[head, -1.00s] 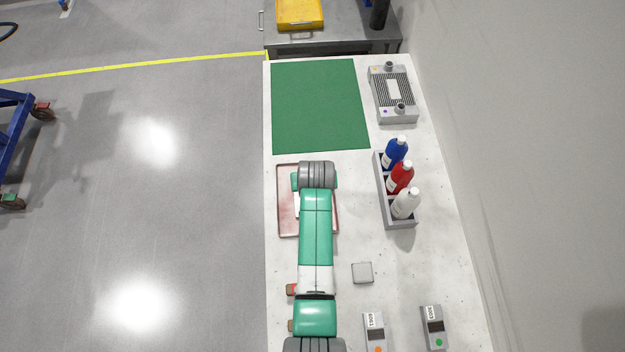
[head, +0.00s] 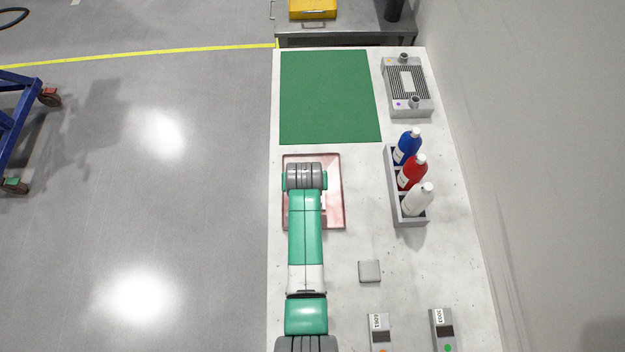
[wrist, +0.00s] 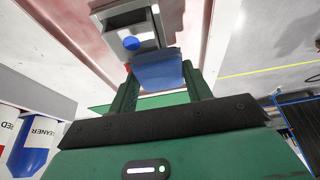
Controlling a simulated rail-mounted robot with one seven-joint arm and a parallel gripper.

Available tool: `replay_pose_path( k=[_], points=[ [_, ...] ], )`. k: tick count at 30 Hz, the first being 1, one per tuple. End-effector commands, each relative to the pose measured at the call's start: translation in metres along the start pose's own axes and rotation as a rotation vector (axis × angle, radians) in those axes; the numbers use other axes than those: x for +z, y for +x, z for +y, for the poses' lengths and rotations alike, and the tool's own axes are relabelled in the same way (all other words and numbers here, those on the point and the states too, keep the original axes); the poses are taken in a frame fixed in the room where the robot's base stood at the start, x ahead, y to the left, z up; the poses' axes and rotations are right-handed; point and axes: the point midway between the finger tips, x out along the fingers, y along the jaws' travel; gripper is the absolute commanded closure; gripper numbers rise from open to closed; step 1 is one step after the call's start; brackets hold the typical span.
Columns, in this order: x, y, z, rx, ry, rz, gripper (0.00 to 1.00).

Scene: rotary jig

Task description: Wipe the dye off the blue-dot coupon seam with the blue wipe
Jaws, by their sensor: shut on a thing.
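In the wrist view, my gripper (wrist: 160,72) is shut on the blue wipe (wrist: 158,74), which sits between its two green fingers. The coupon, a grey-and-white block with a blue dot (wrist: 130,43), lies just beyond the wipe. The wipe's far edge overlaps the coupon's near end in this view; I cannot tell whether they touch. A small red patch shows beside the wipe's left edge. The seam and any dye on it cannot be made out. In the head view, my arm hides the gripper, wipe and coupon above the red-rimmed tray (head: 342,195).
A caddy (head: 391,187) with blue, red and white bottles stands right of the tray. A grey block (head: 369,271) and two labelled units (head: 380,328) (head: 442,328) lie nearer. The green mat (head: 328,97) beyond the tray is clear. A finned unit (head: 407,86) stands at back right.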

Motion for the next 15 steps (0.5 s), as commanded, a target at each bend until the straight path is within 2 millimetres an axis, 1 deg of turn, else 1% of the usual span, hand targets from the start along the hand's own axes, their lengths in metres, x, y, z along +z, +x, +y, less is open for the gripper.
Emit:
replay_pose_path(
  k=[13,15],
  points=[
    [0.001,0.001,0.034,-0.005,-0.011,-0.001,0.72],
    [0.000,0.000,0.027,-0.005,-0.012,-0.002,0.72]
  ],
)
